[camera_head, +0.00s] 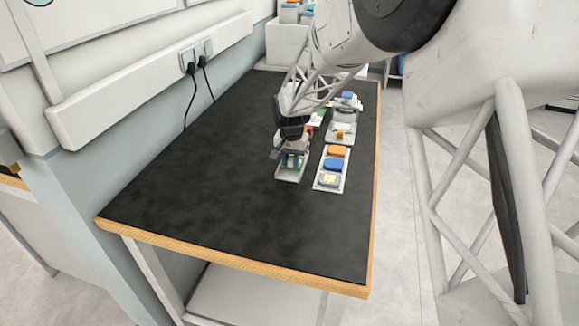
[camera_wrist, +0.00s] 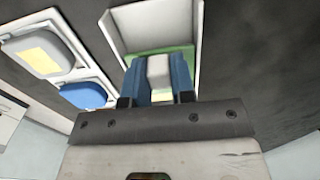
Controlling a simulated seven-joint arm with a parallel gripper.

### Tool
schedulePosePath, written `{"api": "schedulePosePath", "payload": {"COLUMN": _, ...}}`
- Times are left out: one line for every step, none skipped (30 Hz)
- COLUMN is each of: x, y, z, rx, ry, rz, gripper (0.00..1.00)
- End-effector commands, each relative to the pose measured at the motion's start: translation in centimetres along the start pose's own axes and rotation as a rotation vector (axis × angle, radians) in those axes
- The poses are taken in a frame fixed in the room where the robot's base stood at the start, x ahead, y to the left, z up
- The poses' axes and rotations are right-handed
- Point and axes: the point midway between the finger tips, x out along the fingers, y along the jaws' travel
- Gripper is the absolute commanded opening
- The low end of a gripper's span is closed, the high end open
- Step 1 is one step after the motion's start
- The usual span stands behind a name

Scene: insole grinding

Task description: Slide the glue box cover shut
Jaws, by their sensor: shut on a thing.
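The glue box (camera_head: 289,176) is a light grey, open-topped box on the black table, under my gripper (camera_head: 291,143). In the wrist view the far part of the box (camera_wrist: 150,22) is open and looks empty. A green panel, which looks like the glue box cover (camera_wrist: 187,54), lies across the nearer part. My gripper, with blue fingers in the wrist view (camera_wrist: 159,78), is shut on a pale grey block that seems to be the cover's knob. The block's lower part and the near end of the box are hidden by the gripper.
Right of the box in the head view is a white tray (camera_head: 341,162) with orange, blue and pale rounded pieces. Behind it stands another grey holder (camera_head: 342,127) with an orange-and-white piece. The black table (camera_head: 200,185) is clear to the left and in front.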

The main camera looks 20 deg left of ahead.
Motion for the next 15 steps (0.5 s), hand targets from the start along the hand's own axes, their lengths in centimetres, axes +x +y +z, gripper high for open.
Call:
{"api": "schedulePosePath", "payload": {"x": 0.0, "y": 0.0, "z": -0.2, "rx": 0.0, "ry": 0.0, "rz": 0.0, "gripper": 0.08}}
{"api": "schedulePosePath", "payload": {"x": 0.0, "y": 0.0, "z": -0.3, "rx": 0.0, "ry": 0.0, "rz": 0.0, "gripper": 0.08}}
{"api": "schedulePosePath", "payload": {"x": 0.0, "y": 0.0, "z": -0.5, "rx": 0.0, "ry": 0.0, "rz": 0.0, "gripper": 0.08}}
{"api": "schedulePosePath", "payload": {"x": 0.0, "y": 0.0, "z": -0.6, "rx": 0.0, "ry": 0.0, "rz": 0.0, "gripper": 0.08}}
{"api": "schedulePosePath", "payload": {"x": 0.0, "y": 0.0, "z": -0.7, "rx": 0.0, "ry": 0.0, "rz": 0.0, "gripper": 0.08}}
{"api": "schedulePosePath", "payload": {"x": 0.0, "y": 0.0, "z": -0.8, "rx": 0.0, "ry": 0.0, "rz": 0.0, "gripper": 0.08}}
{"api": "schedulePosePath", "payload": {"x": 0.0, "y": 0.0, "z": -0.9, "rx": 0.0, "ry": 0.0, "rz": 0.0, "gripper": 0.08}}
{"api": "schedulePosePath", "payload": {"x": 0.0, "y": 0.0, "z": -1.0, "rx": 0.0, "ry": 0.0, "rz": 0.0, "gripper": 0.08}}
{"api": "schedulePosePath", "payload": {"x": 0.0, "y": 0.0, "z": -1.1, "rx": 0.0, "ry": 0.0, "rz": 0.0, "gripper": 0.08}}
{"api": "schedulePosePath", "payload": {"x": -0.1, "y": 0.0, "z": -1.2, "rx": 0.0, "ry": 0.0, "rz": 0.0, "gripper": 0.08}}
{"api": "schedulePosePath", "payload": {"x": -0.1, "y": 0.0, "z": -1.4, "rx": 0.0, "ry": 0.0, "rz": 0.0, "gripper": 0.08}}
{"api": "schedulePosePath", "payload": {"x": 0.0, "y": 0.0, "z": -1.5, "rx": 0.0, "ry": 0.0, "rz": 0.0, "gripper": 0.08}}
{"api": "schedulePosePath", "payload": {"x": 0.0, "y": 0.0, "z": -1.6, "rx": 0.0, "ry": 0.0, "rz": 0.0, "gripper": 0.08}}
{"api": "schedulePosePath", "payload": {"x": -0.1, "y": 0.0, "z": -1.7, "rx": 0.0, "ry": 0.001, "rz": 0.0, "gripper": 0.08}}
{"api": "schedulePosePath", "payload": {"x": -0.1, "y": 0.0, "z": -1.8, "rx": 0.0, "ry": 0.001, "rz": 0.0, "gripper": 0.08}}
